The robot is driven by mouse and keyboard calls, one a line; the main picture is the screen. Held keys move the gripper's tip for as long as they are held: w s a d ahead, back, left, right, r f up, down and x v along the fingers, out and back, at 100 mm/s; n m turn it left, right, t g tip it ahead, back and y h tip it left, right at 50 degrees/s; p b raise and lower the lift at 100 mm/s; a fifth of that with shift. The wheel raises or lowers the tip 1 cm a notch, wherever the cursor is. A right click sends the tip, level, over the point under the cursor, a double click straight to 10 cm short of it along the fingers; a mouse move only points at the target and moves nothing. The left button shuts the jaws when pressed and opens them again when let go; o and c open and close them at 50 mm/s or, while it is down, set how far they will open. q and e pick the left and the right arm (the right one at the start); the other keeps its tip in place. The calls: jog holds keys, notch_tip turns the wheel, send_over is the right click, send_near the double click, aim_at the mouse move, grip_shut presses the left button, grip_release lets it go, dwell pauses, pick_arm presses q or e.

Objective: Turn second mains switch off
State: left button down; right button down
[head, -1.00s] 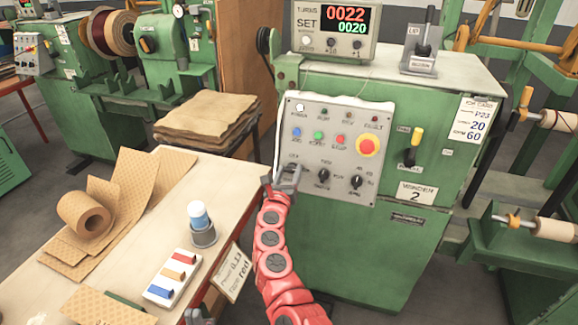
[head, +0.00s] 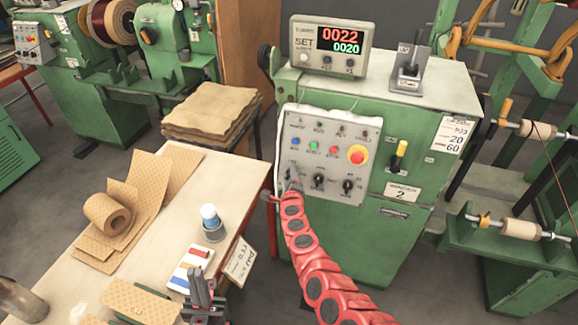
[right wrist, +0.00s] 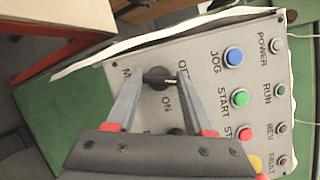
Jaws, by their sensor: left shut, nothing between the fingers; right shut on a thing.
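The green machine marked WINDER 2 (head: 405,190) carries a grey control panel (head: 330,135). Its leftmost rotary knob, the mains switch (right wrist: 158,78), is black with a pale pointer line. In the right wrist view the line points right, close to the partly hidden OFF lettering; ON is printed below. My right gripper (head: 291,184) is at this knob, its two fingers (right wrist: 152,82) shut on it from either side. The power lamp (right wrist: 275,45) looks grey and unlit. My left gripper (head: 199,285) is shut and empty over the table's near edge.
A red stop button (head: 357,154) and two more knobs (head: 318,181) are close to my right gripper. A counter (head: 328,47) stands on the machine.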

jog(key=n+g+p, duration=0.1)
jog(key=n+p, duration=0.2)
jog(key=shift+r+p, duration=0.2)
jog(key=shift+p, duration=0.1)
jog(key=shift+f+n+y+p, duration=0.1)
jog(key=shift+n+y+p, duration=0.25)
jog(key=shift+n, duration=0.25)
jog(key=shift+g, duration=0.3)
jog(key=shift+c, duration=1.4)
grip_release()
